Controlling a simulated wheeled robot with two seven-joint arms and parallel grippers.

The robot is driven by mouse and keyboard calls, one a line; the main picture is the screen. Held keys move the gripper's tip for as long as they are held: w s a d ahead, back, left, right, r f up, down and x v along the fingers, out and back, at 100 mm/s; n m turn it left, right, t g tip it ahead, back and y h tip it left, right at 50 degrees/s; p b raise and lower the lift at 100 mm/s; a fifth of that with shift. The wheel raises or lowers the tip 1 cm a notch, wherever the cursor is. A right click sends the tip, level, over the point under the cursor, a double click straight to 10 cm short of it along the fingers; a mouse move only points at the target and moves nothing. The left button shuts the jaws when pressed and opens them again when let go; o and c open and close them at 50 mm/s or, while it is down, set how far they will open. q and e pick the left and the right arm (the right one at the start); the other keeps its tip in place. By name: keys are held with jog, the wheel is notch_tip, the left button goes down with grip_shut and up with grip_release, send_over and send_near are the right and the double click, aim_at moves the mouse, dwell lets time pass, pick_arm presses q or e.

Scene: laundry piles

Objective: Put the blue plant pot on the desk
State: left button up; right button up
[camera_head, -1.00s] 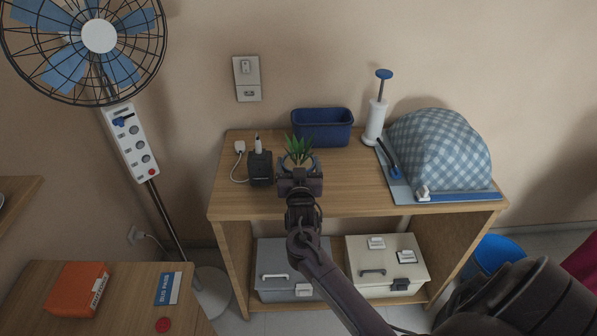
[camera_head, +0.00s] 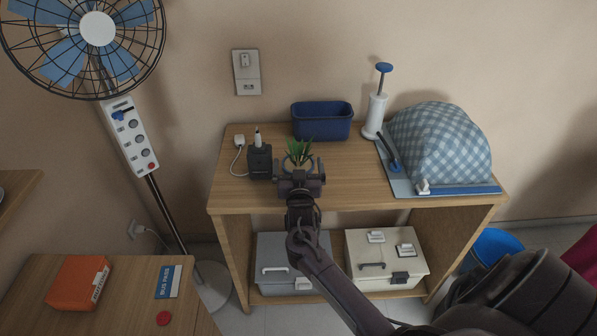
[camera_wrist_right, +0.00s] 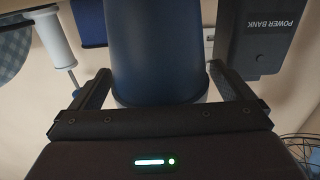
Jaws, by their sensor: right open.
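The blue plant pot (camera_wrist_right: 158,45) fills the middle of the right wrist view, dark blue with a paler base edge. In the head view its green leaves (camera_head: 299,150) show above my right gripper (camera_head: 300,168), which hides most of the pot. The right gripper is open, with one finger on each side of the pot; I cannot tell whether they touch it. A wooden desk (camera_head: 120,315) is at the lower left. My left gripper is not in view.
A black power bank (camera_head: 260,162) stands close left of the plant. A blue bin (camera_head: 322,121) is behind it, with a white pump (camera_head: 375,115) and a checked cover (camera_head: 440,145) to the right. The desk holds an orange box (camera_head: 77,283), a bus pass card (camera_head: 168,282) and a red disc (camera_head: 163,318).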

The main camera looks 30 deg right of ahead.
jog(key=b+v, duration=0.1)
jog(key=v, duration=1.1)
jog(key=shift+r, duration=0.15)
jog(key=s+a+f+n+g+y, duration=0.2)
jog(key=s+a+f, duration=0.15)
jog(key=f, duration=0.75)
jog(key=s+a+f+n+g+y, duration=0.2)
jog(key=s+f+y, duration=0.15)
jog(key=f, duration=0.85)
jog(key=s+a+f+n+g+y, duration=0.25)
jog(key=s+f, duration=0.25)
jog(key=f, duration=0.6)
jog(key=s+f+g, duration=0.2)
jog(key=s+f, duration=0.3)
jog(key=s, duration=0.5)
jog(key=s+f+n+g+y, duration=0.1)
jog(key=s+f+g, duration=0.2)
jog(key=s+f, duration=0.3)
jog(key=s+a+f+n+g, duration=0.1)
jog(key=s+f+g, duration=0.2)
jog(key=s, duration=1)
notch_tip(320, 180, down, 3)
jog(key=shift+s+r, duration=0.1)
jog(key=shift+s, duration=0.2)
jog(key=shift+a, duration=0.1)
